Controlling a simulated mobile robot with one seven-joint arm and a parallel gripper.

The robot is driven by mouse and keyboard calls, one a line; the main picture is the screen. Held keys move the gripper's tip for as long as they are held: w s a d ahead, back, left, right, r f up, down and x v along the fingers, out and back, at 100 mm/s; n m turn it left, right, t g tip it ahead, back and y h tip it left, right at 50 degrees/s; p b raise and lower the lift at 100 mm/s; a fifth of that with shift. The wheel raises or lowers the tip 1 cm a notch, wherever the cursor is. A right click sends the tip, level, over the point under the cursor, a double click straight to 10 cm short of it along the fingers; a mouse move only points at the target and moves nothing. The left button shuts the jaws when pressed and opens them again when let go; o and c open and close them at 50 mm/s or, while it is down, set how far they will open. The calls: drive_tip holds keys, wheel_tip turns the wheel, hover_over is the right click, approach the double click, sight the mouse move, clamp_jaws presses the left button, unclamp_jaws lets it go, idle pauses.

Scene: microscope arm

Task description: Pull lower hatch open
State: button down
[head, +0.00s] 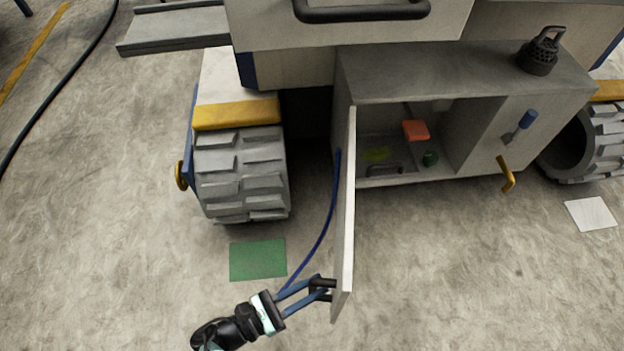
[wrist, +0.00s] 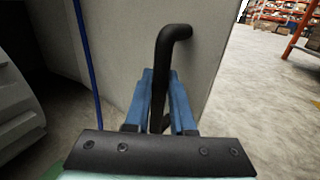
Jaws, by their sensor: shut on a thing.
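The lower hatch (head: 346,220) stands swung well out from the low cabinet and is seen nearly edge-on in the head view. Its pale face (wrist: 130,40) fills the middle of the wrist view. My gripper (head: 318,289) is at the hatch's outer edge, on its left side. In the wrist view my gripper's blue fingers (wrist: 161,100) are shut on the black bent handle (wrist: 174,36) of the hatch. Part of the handle is hidden between the fingers.
The open cabinet (head: 440,140) holds an orange block (head: 416,130) and a green object (head: 430,158). A blue cable (head: 325,225) hangs left of the hatch. A large treaded wheel (head: 240,170) stands left, with a green sheet (head: 258,259) on the floor.

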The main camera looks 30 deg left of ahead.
drive_tip(key=shift+w+a+r, duration=0.1)
drive_tip(key=shift+w+a, duration=0.1)
drive_tip(key=shift+a, duration=0.25)
drive_tip(key=c, duration=0.8)
unclamp_jaws()
drive_tip(key=shift+d, duration=0.1)
drive_tip(key=shift+o, duration=0.2)
drive_tip(key=shift+s, duration=0.1)
drive_tip(key=shift+s, duration=0.15)
drive_tip(key=b+v, duration=1.1)
drive_tip(key=v, duration=0.1)
drive_tip(key=shift+s, duration=0.25)
